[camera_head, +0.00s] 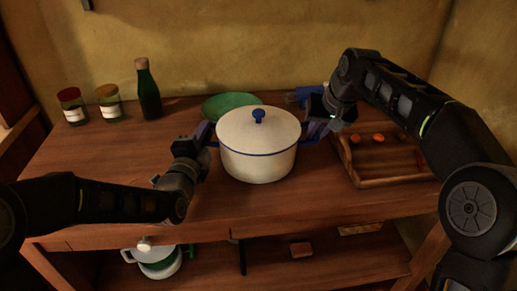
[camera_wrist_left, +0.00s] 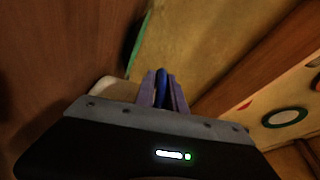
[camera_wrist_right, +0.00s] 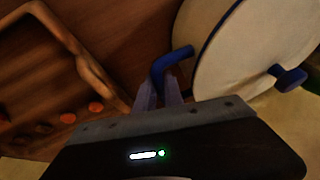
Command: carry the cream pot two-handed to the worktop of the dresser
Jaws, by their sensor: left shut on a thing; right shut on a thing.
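The cream pot (camera_head: 257,160) has a blue rim, a lid with a blue knob and blue side handles. It is upright at the middle of the dresser's wooden worktop (camera_head: 330,205); I cannot tell whether its base touches the wood. My left gripper (camera_head: 206,134) is shut on the pot's left handle, and the blue handle shows between its fingers in the left wrist view (camera_wrist_left: 162,88). My right gripper (camera_head: 318,130) is shut on the right handle. In the right wrist view the handle (camera_wrist_right: 170,62) sits between the fingers, beside the pot's lid (camera_wrist_right: 250,50).
A green bowl (camera_head: 228,103) is close behind the pot. A wooden tray (camera_head: 390,181) with several orange items is at right. A dark green bottle (camera_head: 148,90) and two jars (camera_head: 110,103) stand at the back left. A white pot (camera_head: 158,262) is on the shelf below.

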